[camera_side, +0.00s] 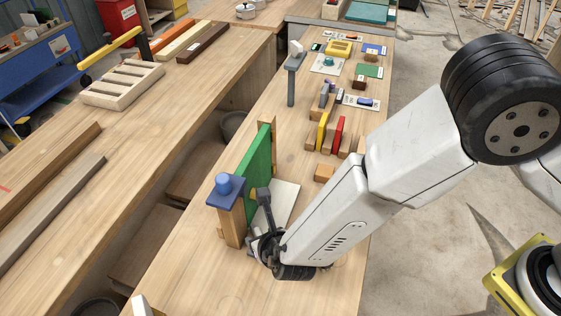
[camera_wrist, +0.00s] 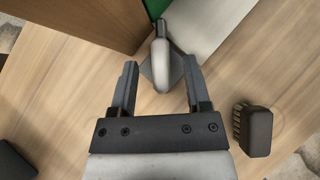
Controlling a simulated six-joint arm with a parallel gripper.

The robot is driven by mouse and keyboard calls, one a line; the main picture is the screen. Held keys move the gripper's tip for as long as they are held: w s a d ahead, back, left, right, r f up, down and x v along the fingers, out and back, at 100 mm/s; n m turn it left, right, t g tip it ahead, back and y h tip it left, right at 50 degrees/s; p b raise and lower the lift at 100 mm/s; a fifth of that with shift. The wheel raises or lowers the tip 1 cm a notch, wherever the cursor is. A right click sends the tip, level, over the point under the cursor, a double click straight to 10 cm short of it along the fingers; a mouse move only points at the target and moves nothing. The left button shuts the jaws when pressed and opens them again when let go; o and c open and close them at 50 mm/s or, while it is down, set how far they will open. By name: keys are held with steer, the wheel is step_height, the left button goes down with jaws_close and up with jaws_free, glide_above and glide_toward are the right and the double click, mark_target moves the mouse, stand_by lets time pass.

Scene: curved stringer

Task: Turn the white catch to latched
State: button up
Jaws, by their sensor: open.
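The white catch (camera_wrist: 160,65) is a rounded, elongated lever on a grey diamond-shaped base (camera_wrist: 147,70) in the wrist view. Its long axis runs nearly up and down the picture. A narrow grey end shows at its top, near the green panel (camera_wrist: 156,8). My gripper (camera_wrist: 159,62) is open, with one finger on each side of the catch and a visible gap on both sides. In the side view my gripper (camera_side: 266,245) is low at the near end of the green panel (camera_side: 254,165). The catch is hidden there behind my gripper and arm.
A white board (camera_side: 284,200) lies beside the panel. In the wrist view, a dark brush (camera_wrist: 255,130) lies at right and a brown block (camera_wrist: 95,18) stands at upper left. Bare bench lies in front.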

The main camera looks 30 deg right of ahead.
steer(key=v, duration=0.7)
steer(key=shift+d, duration=0.1)
stand_by(0.4)
steer(key=w+d+r+m+g+h, duration=0.1)
steer(key=d+r+m+g+h, duration=0.1)
steer(key=d+m, duration=0.7)
steer(key=w+d+r+m+g+h, duration=0.1)
steer(key=d+r+m+g, duration=0.15)
steer(key=d+m, duration=0.6)
steer(key=s+d+r+m+g+y, duration=0.1)
steer(key=s+d+r+m, duration=0.1)
steer(key=d+m, duration=0.6)
steer(key=s+d+r+m+g+y, duration=0.1)
steer(key=s+d+r+m, duration=0.1)
steer(key=d+m, duration=0.6)
steer(key=shift+s+d+r+m+y, duration=0.35)
steer(key=shift+s+m, duration=0.4)
steer(key=shift+m, duration=0.6)
steer(key=shift+a+f, duration=0.15)
steer(key=shift+a, duration=0.05)
